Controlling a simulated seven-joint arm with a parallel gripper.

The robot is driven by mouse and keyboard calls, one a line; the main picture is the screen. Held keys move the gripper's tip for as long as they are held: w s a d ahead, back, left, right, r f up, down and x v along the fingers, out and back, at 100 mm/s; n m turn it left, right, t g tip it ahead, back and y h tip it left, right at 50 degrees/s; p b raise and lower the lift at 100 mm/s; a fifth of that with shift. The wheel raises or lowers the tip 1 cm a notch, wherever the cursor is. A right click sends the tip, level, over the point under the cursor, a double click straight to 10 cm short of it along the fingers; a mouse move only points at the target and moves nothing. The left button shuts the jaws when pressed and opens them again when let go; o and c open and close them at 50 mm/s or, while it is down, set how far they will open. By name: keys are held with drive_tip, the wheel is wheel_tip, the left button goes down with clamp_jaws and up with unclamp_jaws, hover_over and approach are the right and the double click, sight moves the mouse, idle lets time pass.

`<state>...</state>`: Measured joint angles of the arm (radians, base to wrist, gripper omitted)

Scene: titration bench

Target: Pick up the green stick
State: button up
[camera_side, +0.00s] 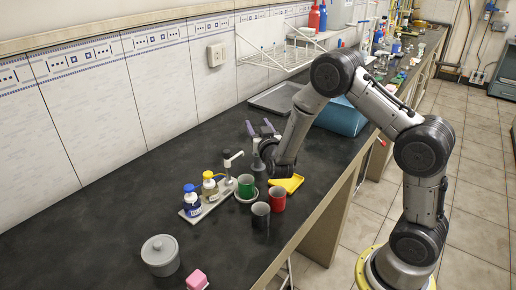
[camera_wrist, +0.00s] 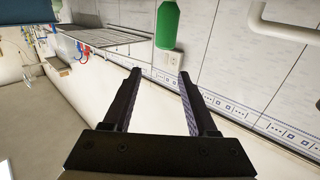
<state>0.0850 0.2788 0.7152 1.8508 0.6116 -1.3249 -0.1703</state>
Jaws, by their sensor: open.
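My gripper (camera_side: 259,128) is open and empty, raised above the bench, with its fingers pointing up toward the wall. In the wrist view the two dark fingers (camera_wrist: 157,88) stand apart with nothing between them. No thin green stick can be made out in either view. A green, bottle-like thing (camera_wrist: 167,25) shows at the top of the wrist view, beyond the fingertips and apart from them. I cannot tell whether it is the stick. A green cup (camera_side: 246,183) stands on the bench below my gripper in the side view.
Red (camera_side: 277,198) and dark (camera_side: 261,214) cups stand near the green one. A tray with blue-capped (camera_side: 192,200) and yellow-capped (camera_side: 209,186) bottles is left of them. A grey pot (camera_side: 160,254), pink block (camera_side: 197,280), yellow dish (camera_side: 287,184) and blue bin (camera_side: 342,118) are around. The left bench is clear.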

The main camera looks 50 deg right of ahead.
drive_tip(key=shift+f, duration=0.9)
wheel_tip(320, 180, down, 4)
drive_tip(key=shift+f, duration=0.1)
drive_tip(key=x, duration=0.3)
drive_tip(key=shift+r, duration=0.25)
clamp_jaws()
